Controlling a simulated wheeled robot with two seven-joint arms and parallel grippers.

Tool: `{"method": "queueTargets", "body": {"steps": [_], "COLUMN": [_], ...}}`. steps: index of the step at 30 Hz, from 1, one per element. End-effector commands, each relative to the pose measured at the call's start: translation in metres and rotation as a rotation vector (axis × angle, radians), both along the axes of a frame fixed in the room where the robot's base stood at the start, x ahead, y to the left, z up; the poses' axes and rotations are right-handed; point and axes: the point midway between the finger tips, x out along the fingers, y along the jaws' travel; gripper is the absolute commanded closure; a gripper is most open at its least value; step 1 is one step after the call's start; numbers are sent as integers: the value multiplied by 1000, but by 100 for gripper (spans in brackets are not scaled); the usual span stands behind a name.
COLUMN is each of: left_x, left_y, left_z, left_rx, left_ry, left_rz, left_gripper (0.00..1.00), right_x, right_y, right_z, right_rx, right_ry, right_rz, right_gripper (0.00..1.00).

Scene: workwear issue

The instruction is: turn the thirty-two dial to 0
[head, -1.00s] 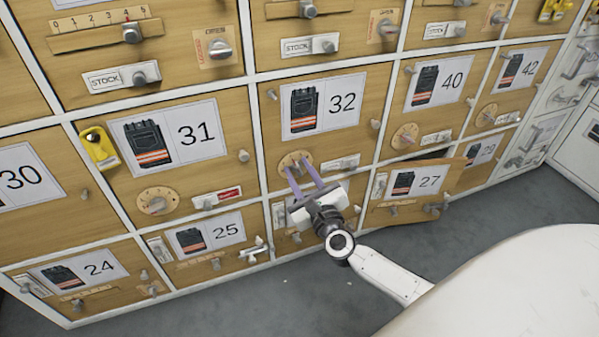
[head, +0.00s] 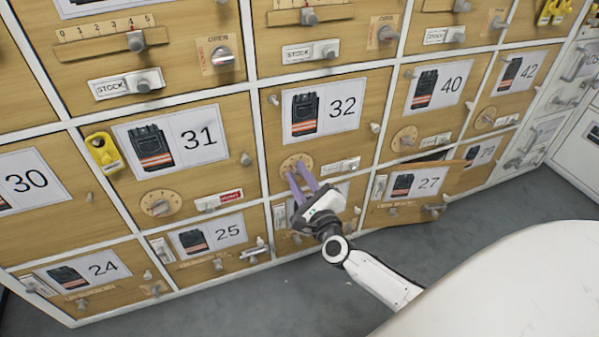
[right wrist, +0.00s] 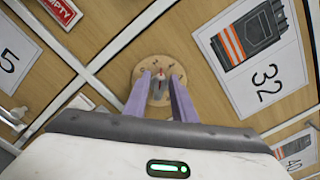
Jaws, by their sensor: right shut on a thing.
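The thirty-two dial (head: 296,161) is a round tan disc low on the door marked 32 (head: 349,92). In the right wrist view the dial (right wrist: 143,98) faces me, with a small grey knob (right wrist: 158,88) and a red mark at its centre. My right gripper (head: 300,174) reaches it from below; its two purple fingers are shut on the knob, one on each side, as the right wrist view shows (right wrist: 159,89). The fingers cover part of the dial, and its numbers are too small to read. My left gripper is not in view.
The door marked 27 (head: 429,184) stands slightly ajar to the right. Similar dials sit on door 31 (head: 160,203) and door 40 (head: 404,139). Grey floor (head: 260,305) is open below the lockers.

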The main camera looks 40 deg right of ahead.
Motion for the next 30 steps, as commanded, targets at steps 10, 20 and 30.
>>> {"method": "queueTargets", "body": {"steps": [10,20,30], "left_x": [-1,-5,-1], "left_y": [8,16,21], "left_z": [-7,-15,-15], "left_rx": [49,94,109], "left_ry": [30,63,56], "left_rz": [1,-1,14], "left_gripper": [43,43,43], "right_x": [0,1,0], "right_y": [2,4,4], "right_z": [-3,-6,-10], "right_rx": [-319,-618,-851], "right_ry": [79,151,207], "right_rz": [-1,0,1], "right_gripper": [99,99,99]}}
